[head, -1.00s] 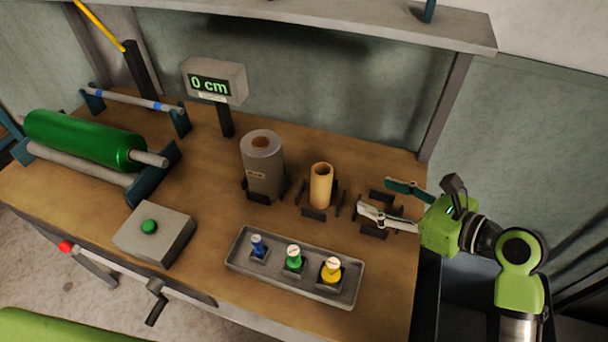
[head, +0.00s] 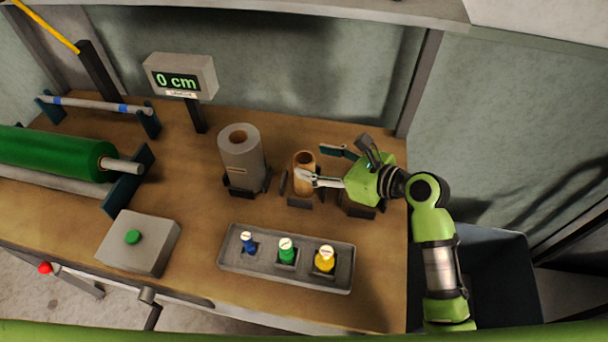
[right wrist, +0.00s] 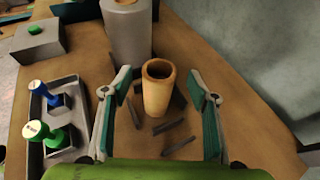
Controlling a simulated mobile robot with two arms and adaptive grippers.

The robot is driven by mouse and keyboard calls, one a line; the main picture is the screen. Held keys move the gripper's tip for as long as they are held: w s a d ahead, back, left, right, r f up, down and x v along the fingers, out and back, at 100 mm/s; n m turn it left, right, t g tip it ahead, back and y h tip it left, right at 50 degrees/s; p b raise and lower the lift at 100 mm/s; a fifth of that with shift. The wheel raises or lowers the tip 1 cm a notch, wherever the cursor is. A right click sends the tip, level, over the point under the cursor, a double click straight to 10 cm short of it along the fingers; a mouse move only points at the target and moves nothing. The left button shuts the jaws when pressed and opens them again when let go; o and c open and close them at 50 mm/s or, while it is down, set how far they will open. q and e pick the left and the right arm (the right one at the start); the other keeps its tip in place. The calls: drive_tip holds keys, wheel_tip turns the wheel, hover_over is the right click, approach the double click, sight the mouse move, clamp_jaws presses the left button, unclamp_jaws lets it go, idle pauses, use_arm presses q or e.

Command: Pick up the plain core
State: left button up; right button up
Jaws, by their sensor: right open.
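The plain core (head: 304,172) is a hollow tan cardboard tube standing upright on the wooden bench between low dark holders. My right gripper (head: 318,166) is open at the core's right side, its fingers pointing left toward it. In the right wrist view the core (right wrist: 158,88) stands ahead between the spread fingers (right wrist: 161,100), with a gap on each side, and no contact shows. One finger partly covers the core's lower part in the head view. My left gripper is not in view.
A larger grey roll (head: 240,158) stands close to the left of the core. A grey tray (head: 232,268) with blue, green and yellow pegs lies in front. A grey button box (head: 150,250) and a green roller (head: 55,150) are further left. A dark bin (head: 490,270) stands right of the bench.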

sight(298, 157)
drive_tip(key=x, duration=0.4)
drive_tip(key=shift+w+a+f+p, duration=0.1)
drive_tip(key=shift+a+f+p, duration=0.1)
drive_tip(key=shift+p, duration=0.15)
drive_tip(key=c, duration=1.4)
drive_tip(key=shift+r, duration=0.15)
